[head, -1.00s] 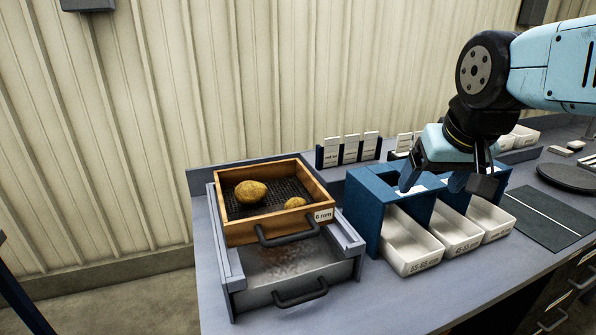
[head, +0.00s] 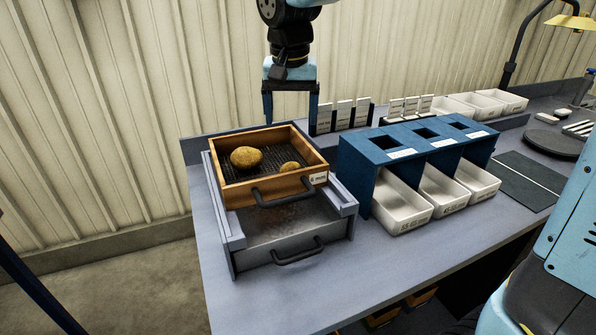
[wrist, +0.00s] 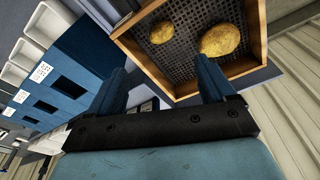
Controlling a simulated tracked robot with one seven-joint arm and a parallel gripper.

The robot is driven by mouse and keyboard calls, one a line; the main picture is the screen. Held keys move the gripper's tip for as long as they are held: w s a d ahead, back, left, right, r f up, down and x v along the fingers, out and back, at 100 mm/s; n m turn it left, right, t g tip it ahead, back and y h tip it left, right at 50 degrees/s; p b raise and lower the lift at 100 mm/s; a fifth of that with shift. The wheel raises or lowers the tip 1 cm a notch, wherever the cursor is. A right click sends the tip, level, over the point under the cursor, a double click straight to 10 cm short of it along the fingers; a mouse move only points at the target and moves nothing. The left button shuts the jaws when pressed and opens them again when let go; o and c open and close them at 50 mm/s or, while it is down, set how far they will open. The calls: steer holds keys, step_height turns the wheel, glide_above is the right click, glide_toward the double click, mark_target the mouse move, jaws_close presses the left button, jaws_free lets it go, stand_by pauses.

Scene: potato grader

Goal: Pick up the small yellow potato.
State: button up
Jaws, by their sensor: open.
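The small yellow potato (head: 289,168) lies on the mesh floor of the wooden sieve tray (head: 240,196), toward its right side. It also shows in the wrist view (wrist: 162,33). A larger yellow potato (head: 246,157) lies left of it, and shows in the wrist view (wrist: 220,39) on the right. My gripper (head: 291,118) hangs behind and above the tray's far edge, fingers down, spread and empty. In the wrist view its two fingers (wrist: 166,82) point toward the tray, with both potatoes beyond the fingertips. Neither finger touches a potato.
The tray sits on a grey metal drawer unit (head: 283,235) with a black handle. Right of it stands a blue sorter (head: 365,165) with white bins (head: 400,205) in front. White cards in a rack (head: 345,116) stand behind, close to my gripper.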

steer(key=a, duration=0.1)
glide_above(288, 166)
step_height(288, 166, down, 9)
steer(key=shift+r, duration=0.2)
steer(key=shift+w+d+f, duration=0.1)
steer(key=shift+w+f, duration=0.05)
steer(key=shift+f, duration=0.75)
steer(key=shift+w+d+f, duration=0.1)
steer(key=shift+w+f, duration=0.1)
steer(key=shift+f, duration=0.65)
steer(key=shift+w+d+f, duration=0.1)
steer(key=shift+w+f, duration=0.05)
steer(key=shift+f, duration=0.75)
steer(key=c, duration=1.1)
